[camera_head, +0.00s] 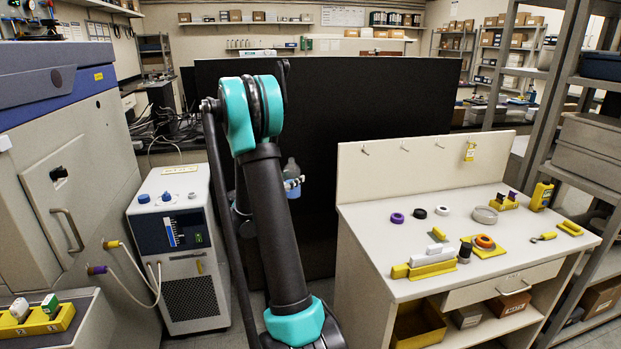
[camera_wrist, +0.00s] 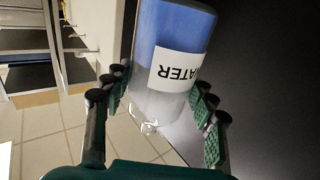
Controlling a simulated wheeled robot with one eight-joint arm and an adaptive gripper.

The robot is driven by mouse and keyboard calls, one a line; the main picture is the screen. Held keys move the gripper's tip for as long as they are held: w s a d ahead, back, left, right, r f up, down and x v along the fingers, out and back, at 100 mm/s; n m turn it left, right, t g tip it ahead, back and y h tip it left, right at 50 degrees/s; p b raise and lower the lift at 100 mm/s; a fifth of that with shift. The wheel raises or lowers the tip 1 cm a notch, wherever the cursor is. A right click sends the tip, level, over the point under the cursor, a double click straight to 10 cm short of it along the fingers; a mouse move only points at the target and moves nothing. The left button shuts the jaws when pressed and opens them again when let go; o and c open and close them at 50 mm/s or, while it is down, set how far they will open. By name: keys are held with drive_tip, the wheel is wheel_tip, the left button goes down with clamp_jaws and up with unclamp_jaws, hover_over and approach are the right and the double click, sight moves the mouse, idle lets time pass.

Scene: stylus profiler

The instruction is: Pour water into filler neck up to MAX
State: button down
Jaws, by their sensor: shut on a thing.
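My gripper (camera_wrist: 160,108) is shut on a clear bottle (camera_wrist: 150,106) with blue liquid and a white label, on which "ATER" reads upside down in the wrist view. In the head view the bottle (camera_head: 292,170) shows just right of my arm, roughly upright, in front of the black panel; my arm hides most of the gripper. A white and dark-blue cooling unit (camera_head: 187,290) stands at left, apart from the bottle. Blue round caps or knobs (camera_head: 143,198) sit on its top; I cannot tell which is the filler neck. A level gauge (camera_head: 171,233) is on its front; its MAX mark is too small to read.
A workbench (camera_head: 385,245) at right holds rings, yellow holders and small tools. A large black panel (camera_head: 400,100) stands behind my arm. A big grey machine (camera_head: 60,150) is left of the cooling unit, with hoses (camera_head: 135,265) between them. Some floor is free around the unit.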

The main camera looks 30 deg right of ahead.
drive_tip(key=w+a+f+n+t+y, duration=0.1)
drive_tip(key=w+a+n+t+y, duration=0.3)
drive_tip(key=a, duration=0.5)
drive_tip(key=w+a+f+n+t+y, duration=0.1)
drive_tip(key=w+a+n+t+y, duration=0.3)
drive_tip(key=a+y, duration=0.3)
drive_tip(key=w+a+n+t+y, duration=0.3)
drive_tip(key=w+a+n+y, duration=0.2)
drive_tip(key=a, duration=0.8)
drive_tip(key=shift+a+f+n+t+y, duration=0.2)
drive_tip(key=shift+f+n+t+y, duration=0.1)
drive_tip(key=shift+f+n+t, duration=0.1)
drive_tip(key=shift+w+a+r, duration=0.1)
drive_tip(key=shift+a, duration=0.05)
